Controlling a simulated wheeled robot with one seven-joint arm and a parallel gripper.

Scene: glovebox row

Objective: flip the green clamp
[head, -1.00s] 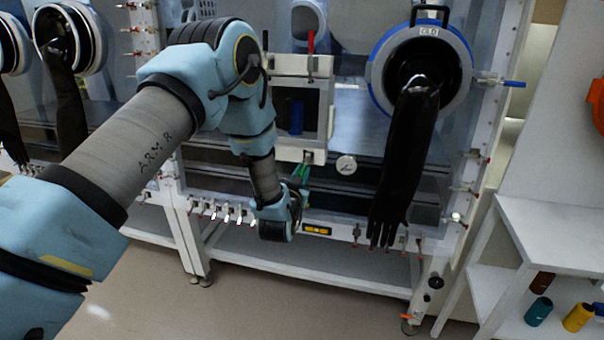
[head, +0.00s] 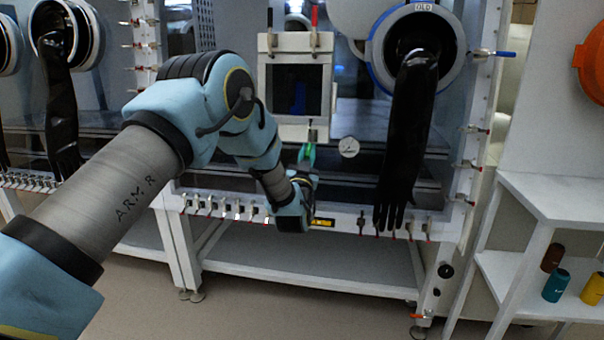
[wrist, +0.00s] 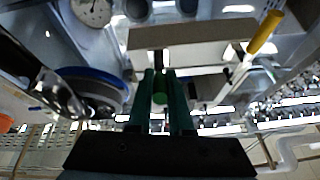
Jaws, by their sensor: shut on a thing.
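In the head view my gripper (head: 305,165) is just below the white-framed hatch (head: 298,130), with a bit of bright green at the fingertips. A small metal part sits above it at the hatch's lower edge. The clamp's base and its far end are mostly hidden, so I cannot tell its full angle.
A clamp with a red handle (head: 315,15) and one with a black handle stand upright above the hatch. A black glove (head: 402,140) hangs to the right, past a round gauge (head: 349,147). Several small clamps line the lower edge. White shelving (head: 555,200) stands at far right.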

